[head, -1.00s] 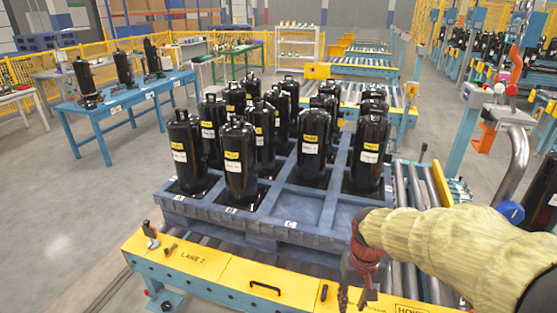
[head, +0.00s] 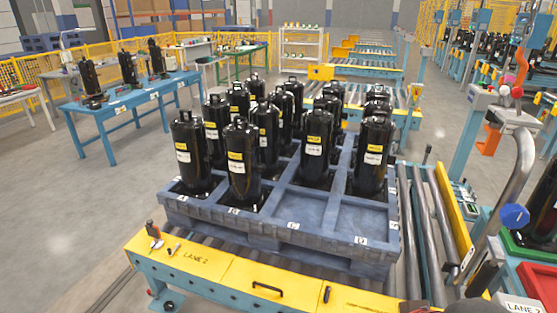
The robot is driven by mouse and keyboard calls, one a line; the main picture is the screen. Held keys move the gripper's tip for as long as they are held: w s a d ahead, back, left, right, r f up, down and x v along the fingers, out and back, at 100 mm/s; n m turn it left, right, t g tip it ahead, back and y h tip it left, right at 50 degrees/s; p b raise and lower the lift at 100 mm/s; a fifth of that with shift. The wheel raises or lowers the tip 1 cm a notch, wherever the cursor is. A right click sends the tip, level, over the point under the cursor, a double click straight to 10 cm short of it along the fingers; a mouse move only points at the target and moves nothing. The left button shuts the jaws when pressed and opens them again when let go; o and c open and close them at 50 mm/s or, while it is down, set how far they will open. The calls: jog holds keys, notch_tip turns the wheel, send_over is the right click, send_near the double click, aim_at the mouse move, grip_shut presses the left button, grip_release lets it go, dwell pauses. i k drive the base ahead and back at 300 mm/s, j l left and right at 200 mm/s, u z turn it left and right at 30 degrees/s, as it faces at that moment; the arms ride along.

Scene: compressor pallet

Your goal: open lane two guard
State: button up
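The lane 2 guard appears to be the yellow panel (head: 240,280) along the front of the near conveyor, lying flat and looking closed. "LANE 2" is printed on its left part, and a black handle (head: 267,287) sits near its middle. A black latch-like piece (head: 326,294) is right of the handle. My gripper is out of view. Only a dark rounded shape shows at the bottom edge on the right, and I cannot tell what it is.
A blue-grey pallet (head: 290,226) with several black compressors stands on rollers behind the panel. A grey curved pipe (head: 518,180) and a "LANE 2" sign (head: 520,305) are at right. Floor is clear at left.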

aim_at(289, 289)
jog(key=i+j, duration=0.25)
jog(key=j, duration=0.15)
jog(key=i+j, duration=0.25)
jog(key=j, duration=0.2)
jog(key=i+j, duration=0.25)
jog(key=j, duration=0.15)
